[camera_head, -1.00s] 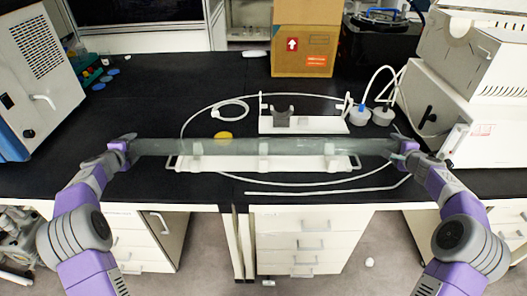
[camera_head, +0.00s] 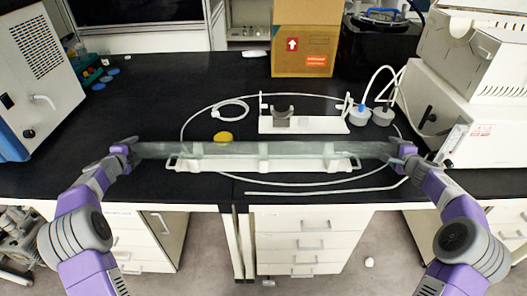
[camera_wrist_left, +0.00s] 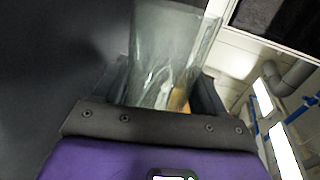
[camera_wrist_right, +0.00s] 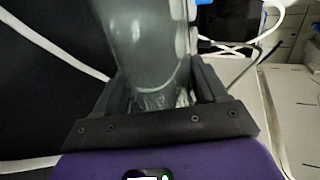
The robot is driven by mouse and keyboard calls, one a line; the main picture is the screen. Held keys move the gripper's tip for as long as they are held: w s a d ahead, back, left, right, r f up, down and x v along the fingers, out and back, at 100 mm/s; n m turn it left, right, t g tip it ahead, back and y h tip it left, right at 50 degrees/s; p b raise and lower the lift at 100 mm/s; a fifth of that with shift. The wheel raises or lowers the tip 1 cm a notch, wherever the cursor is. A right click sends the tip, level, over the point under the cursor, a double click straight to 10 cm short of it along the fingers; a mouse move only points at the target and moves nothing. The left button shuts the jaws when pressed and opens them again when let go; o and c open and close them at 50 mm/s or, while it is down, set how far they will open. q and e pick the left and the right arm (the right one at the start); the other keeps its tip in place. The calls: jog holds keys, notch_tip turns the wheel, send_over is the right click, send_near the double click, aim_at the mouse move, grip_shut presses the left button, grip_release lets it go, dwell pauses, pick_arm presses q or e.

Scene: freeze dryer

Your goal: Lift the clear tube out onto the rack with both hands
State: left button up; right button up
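The long clear tube (camera_head: 300,150) lies level across the middle of the head view, over a low white stand (camera_head: 345,164) with upright supports. It hides much of this stand; I cannot tell whether they touch. My left gripper (camera_head: 128,149) is shut on its left end, and the tube (camera_wrist_left: 165,50) fills the space between the fingers in the left wrist view. My right gripper (camera_head: 398,152) is shut on its right end; the tube (camera_wrist_right: 145,45) shows between the fingers in the right wrist view. Behind it stands a white rack (camera_head: 325,125) with a grey cradle (camera_head: 283,116).
A white hose (camera_head: 320,193) curves around the stand. Two capped flasks (camera_head: 358,115) stand right of the rear rack. A yellow object (camera_head: 223,136) lies behind the tube. White machines stand at left (camera_head: 45,70) and right (camera_head: 475,125). A cardboard box (camera_head: 303,38) is at the back.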

pick_arm(q)
jog(key=o, duration=0.5)
jog(key=shift+r, duration=0.15)
pick_arm(e)
jog(key=o, duration=0.5)
jog(key=shift+r, duration=0.15)
pick_arm(q)
jog(key=shift+s+a+f, duration=0.1)
jog(key=shift+a+f, duration=0.05)
jog(key=shift+f, duration=0.2)
jog(key=shift+r, duration=0.1)
pick_arm(e)
jog(key=shift+s+d+f, duration=0.15)
jog(key=shift+f, duration=0.15)
pick_arm(q)
jog(key=v, duration=1.1)
jog(key=shift+r, duration=0.15)
pick_arm(e)
jog(key=v, duration=1.1)
jog(key=shift+r, duration=0.15)
